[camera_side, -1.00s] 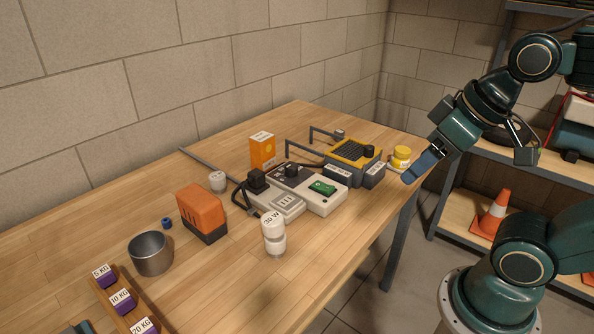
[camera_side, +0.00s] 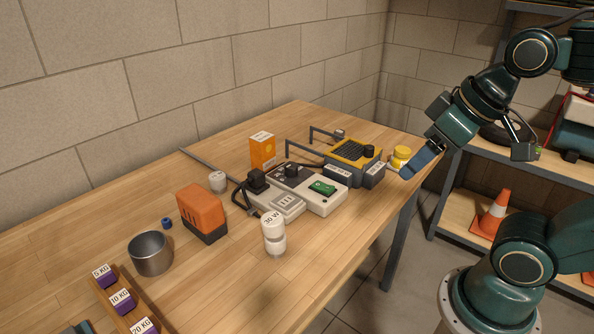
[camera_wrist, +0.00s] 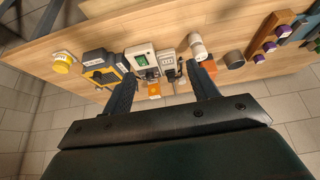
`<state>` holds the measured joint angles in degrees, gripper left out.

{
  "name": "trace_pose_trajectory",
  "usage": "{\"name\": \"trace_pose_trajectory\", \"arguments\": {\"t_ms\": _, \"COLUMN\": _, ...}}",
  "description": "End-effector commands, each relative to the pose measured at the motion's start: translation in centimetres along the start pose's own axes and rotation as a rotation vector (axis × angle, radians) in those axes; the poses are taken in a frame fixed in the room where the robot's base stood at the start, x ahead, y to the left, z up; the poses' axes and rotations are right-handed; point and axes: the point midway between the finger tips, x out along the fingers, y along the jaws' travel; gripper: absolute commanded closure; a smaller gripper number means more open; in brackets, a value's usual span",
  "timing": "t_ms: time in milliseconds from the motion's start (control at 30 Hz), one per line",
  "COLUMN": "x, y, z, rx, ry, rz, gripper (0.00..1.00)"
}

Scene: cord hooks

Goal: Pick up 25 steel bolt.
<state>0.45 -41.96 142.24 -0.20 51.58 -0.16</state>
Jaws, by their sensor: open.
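I cannot make out a steel bolt in either view; any bolt is hidden or too small to tell. A grey metal cup (camera_side: 151,256) stands at the front left of the table, and its inside does not show clearly. My gripper (camera_side: 408,172) hangs over the table's right end, near a yellow round thing (camera_side: 401,153). In the wrist view my gripper (camera_wrist: 163,86) has its two dark fingers wide apart with nothing held between them.
The wooden table (camera_side: 100,220) carries an orange block (camera_side: 203,214), a white 30 W cylinder (camera_side: 274,235), an orange box (camera_side: 262,151), a grey device with a green display (camera_side: 323,188) and a yellow-black device (camera_side: 354,152). Purple weights (camera_side: 122,302) stand at the front left. A brick wall runs behind.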

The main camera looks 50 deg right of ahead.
Motion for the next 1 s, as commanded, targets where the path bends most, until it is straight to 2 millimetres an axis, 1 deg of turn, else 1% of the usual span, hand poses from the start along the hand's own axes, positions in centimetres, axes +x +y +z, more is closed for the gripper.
{"name": "trace_pose_trajectory", "arguments": {"t_ms": 167, "x": -0.1, "y": 0.5, "z": -2.4, "rx": 0.009, "ry": -0.008, "rz": 0.007, "gripper": 0.41}}
{"name": "trace_pose_trajectory", "arguments": {"t_ms": 267, "x": -0.2, "y": 0.9, "z": -4.5, "rx": 0.015, "ry": -0.014, "rz": 0.012, "gripper": 0.41}}
{"name": "trace_pose_trajectory", "arguments": {"t_ms": 467, "x": 0.3, "y": 2.5, "z": -9.5, "rx": 0.028, "ry": -0.025, "rz": 0.023, "gripper": 0.41}}
{"name": "trace_pose_trajectory", "arguments": {"t_ms": 600, "x": 1.1, "y": 4.0, "z": -12.9, "rx": 0.039, "ry": -0.033, "rz": 0.03, "gripper": 0.41}}
{"name": "trace_pose_trajectory", "arguments": {"t_ms": 767, "x": 2.5, "y": 6.1, "z": -16.6, "rx": 0.05, "ry": -0.042, "rz": 0.037, "gripper": 0.41}}
{"name": "trace_pose_trajectory", "arguments": {"t_ms": 1000, "x": 5.2, "y": 10.2, "z": -21.4, "rx": 0.068, "ry": -0.054, "rz": 0.047, "gripper": 0.41}}
